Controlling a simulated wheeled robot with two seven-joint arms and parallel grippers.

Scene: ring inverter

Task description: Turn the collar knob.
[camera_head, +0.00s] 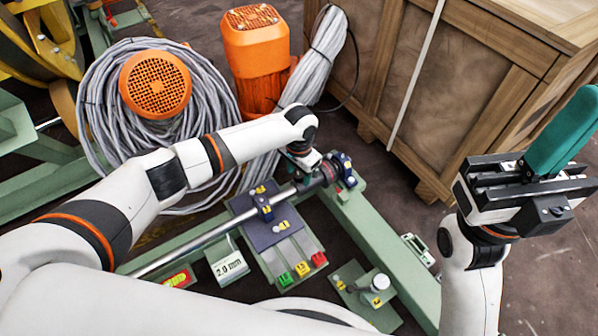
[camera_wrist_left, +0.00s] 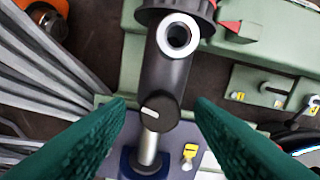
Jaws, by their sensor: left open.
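The collar knob (camera_wrist_left: 166,75) is a dark cylinder on the steel rod (camera_wrist_left: 149,145), with a bright ring-shaped end, a white mark and a ribbed black wheel at its top. In the head view the dark collar (camera_head: 329,172) sits at the rod's right end, partly hidden by my left wrist. My left gripper (camera_wrist_left: 160,104) is open; its teal fingers lie on either side of the collar's lower part in the picture, with gaps visible. It also shows in the head view (camera_head: 312,164), above the rod end. My right gripper (camera_head: 530,180) is raised at the right, its finger opening unclear.
A green frame (camera_head: 375,235) carries the rod and a panel (camera_head: 285,250) with coloured tags. Blue clamps (camera_head: 262,206) sit on the rod. Grey cable coils (camera_head: 100,110) and orange motors (camera_head: 255,60) stand behind. A wooden crate (camera_head: 450,90) blocks the back right.

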